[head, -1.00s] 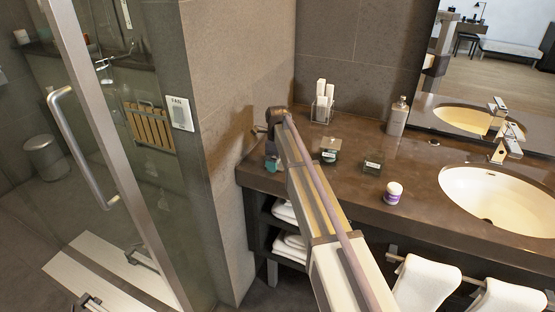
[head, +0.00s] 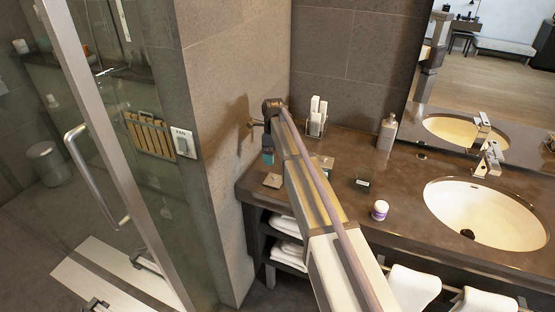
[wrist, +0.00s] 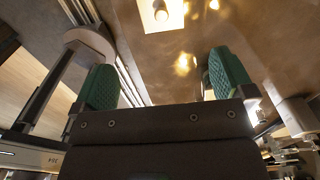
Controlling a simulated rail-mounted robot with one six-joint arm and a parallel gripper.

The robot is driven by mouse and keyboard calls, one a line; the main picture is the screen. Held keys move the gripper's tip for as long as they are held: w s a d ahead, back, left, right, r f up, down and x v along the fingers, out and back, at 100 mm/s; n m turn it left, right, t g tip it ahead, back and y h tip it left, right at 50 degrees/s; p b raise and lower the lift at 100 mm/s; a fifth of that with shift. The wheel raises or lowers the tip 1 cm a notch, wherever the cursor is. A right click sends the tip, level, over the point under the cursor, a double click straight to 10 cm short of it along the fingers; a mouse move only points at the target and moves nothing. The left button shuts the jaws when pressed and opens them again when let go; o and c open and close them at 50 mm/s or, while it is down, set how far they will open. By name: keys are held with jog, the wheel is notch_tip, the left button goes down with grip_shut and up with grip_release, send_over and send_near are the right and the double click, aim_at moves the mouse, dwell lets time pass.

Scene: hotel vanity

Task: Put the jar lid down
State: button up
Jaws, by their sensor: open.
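A small flat square piece with a dull brownish top, which looks like the jar lid (head: 272,181), lies on the left end of the dark counter (head: 405,180) in the head view. My gripper (head: 268,157) is above it and apart from it, with a teal finger showing. In the wrist view my gripper (wrist: 165,80) has its two green finger pads wide apart, with nothing between them. A small clear square jar (head: 363,181) stands right of my arm. Another small container (head: 326,162) is partly hidden behind my arm.
A white and purple jar (head: 380,210) stands near the counter's front edge. A clear holder with white items (head: 316,122) and a soap dispenser (head: 387,131) stand at the back. The sink (head: 486,211) is at the right. The tiled wall (head: 225,140) is close to my gripper's left.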

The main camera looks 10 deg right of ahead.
jog(key=s+n, duration=2.4)
jog(key=s, duration=1.2)
jog(key=shift+s+n, duration=0.3)
jog(key=shift+s, duration=0.05)
